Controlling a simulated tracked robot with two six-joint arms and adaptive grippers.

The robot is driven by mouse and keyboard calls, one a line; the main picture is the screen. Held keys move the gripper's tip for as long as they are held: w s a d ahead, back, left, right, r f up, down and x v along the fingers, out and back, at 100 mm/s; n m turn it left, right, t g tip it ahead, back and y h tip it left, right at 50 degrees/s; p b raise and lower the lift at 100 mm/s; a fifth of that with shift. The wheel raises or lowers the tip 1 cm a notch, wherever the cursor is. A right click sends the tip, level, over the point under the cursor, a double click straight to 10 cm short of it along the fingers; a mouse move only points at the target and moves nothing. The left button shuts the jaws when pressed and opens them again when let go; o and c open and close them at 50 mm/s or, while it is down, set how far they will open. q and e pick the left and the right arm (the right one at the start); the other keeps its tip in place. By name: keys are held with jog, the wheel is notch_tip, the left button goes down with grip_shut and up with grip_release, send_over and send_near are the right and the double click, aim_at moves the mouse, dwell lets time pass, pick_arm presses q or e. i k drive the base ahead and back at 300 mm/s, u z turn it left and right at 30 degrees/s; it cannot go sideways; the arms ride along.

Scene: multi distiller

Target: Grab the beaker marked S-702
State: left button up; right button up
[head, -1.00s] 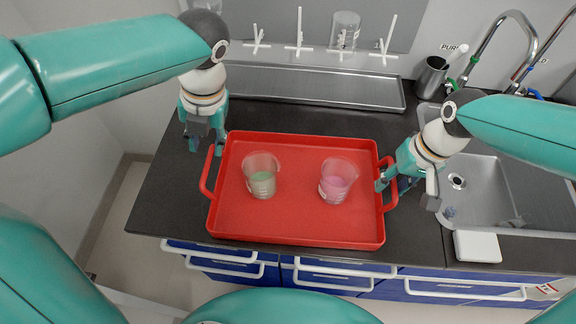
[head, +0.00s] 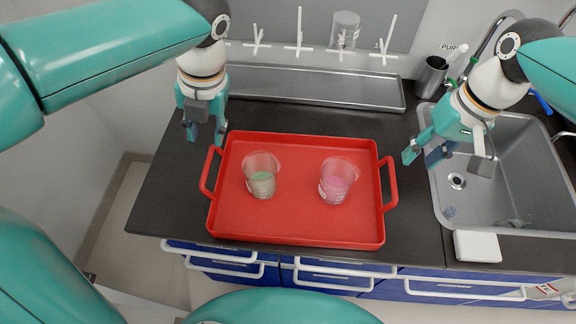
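Two clear beakers stand upright on the red tray (head: 300,226). The left beaker (head: 262,176) holds greenish liquid; the right beaker (head: 337,180) holds pink liquid. Their markings are too small to read, so I cannot tell which is S-702. My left gripper (head: 206,132) hangs open and empty by the tray's back left corner, near the left handle. My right gripper (head: 420,158) is open and empty above the counter, to the right of the right handle and apart from it.
A sink (head: 515,190) lies to the right, with a white block (head: 477,246) at its front edge. A drying rack with an upturned beaker (head: 345,30) is on the back wall above a metal trough (head: 310,86). A dark metal cup (head: 431,77) stands at the back right.

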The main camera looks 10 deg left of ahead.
aim_at(260, 168)
jog(key=k, duration=1)
